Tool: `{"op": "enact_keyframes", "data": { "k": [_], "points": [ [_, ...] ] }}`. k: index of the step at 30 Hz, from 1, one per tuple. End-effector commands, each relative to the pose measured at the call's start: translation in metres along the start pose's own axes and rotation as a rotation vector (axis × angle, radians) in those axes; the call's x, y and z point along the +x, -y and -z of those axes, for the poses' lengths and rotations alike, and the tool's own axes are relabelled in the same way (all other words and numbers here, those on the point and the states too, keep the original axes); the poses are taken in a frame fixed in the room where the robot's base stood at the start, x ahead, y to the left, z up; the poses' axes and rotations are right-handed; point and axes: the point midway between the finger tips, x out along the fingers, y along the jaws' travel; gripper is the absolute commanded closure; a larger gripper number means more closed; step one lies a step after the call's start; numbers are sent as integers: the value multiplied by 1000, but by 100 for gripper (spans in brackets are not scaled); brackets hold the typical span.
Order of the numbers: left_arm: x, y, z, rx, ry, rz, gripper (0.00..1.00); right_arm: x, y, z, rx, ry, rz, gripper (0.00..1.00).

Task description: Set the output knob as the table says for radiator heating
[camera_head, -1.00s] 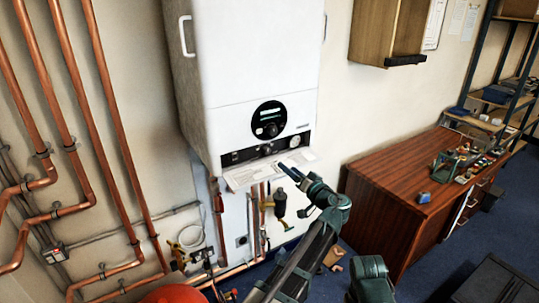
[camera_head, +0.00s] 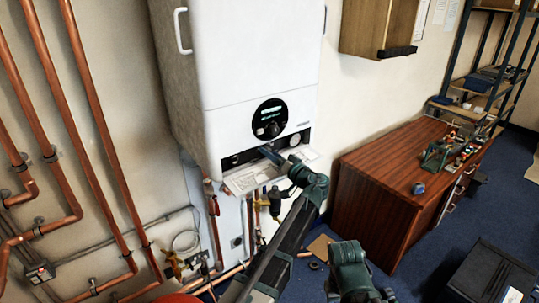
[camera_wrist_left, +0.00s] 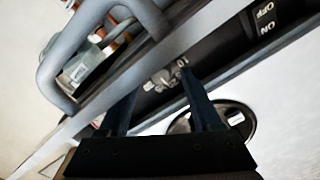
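The white boiler (camera_head: 262,75) hangs on the wall with a round black dial and lit display (camera_head: 270,118). Below it runs a black control strip (camera_head: 240,158). My left gripper (camera_head: 270,153) reaches up to this strip and hides part of it. In the left wrist view, its two fingers (camera_wrist_left: 160,95) are apart, open. A small silver knob with markings (camera_wrist_left: 165,78) shows between and beyond their tips; I cannot tell whether they touch it. An ON/OFF switch (camera_wrist_left: 268,20) is beside it. A printed sheet (camera_head: 252,178), its text unreadable, lies below the strip.
Copper pipes (camera_head: 95,130) run down the left wall. Valves and pipes hang beneath the boiler. A wooden desk (camera_head: 385,180) with small items stands at right, with a wall cabinet (camera_head: 375,25) above. Blue floor is open between desk and black case (camera_head: 495,280).

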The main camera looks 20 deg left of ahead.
Motion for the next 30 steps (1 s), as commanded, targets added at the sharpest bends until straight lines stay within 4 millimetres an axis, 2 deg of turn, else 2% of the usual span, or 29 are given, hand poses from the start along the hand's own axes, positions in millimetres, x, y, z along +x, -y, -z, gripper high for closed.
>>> {"op": "enact_keyframes", "data": {
  "k": [1,11,22,30],
  "points": [
    [0,0,0,0,0,0,42,0,0,0,0,0,0,50],
    [0,0,0,0,0,0,100,0,0,0,0,0,0,50],
    [0,0,0,33,0,0,100,0,0,0,0,0,0,50],
    [0,0,0,202,0,-1,100,0,0,0,0,0,0,50]
  ]
}}
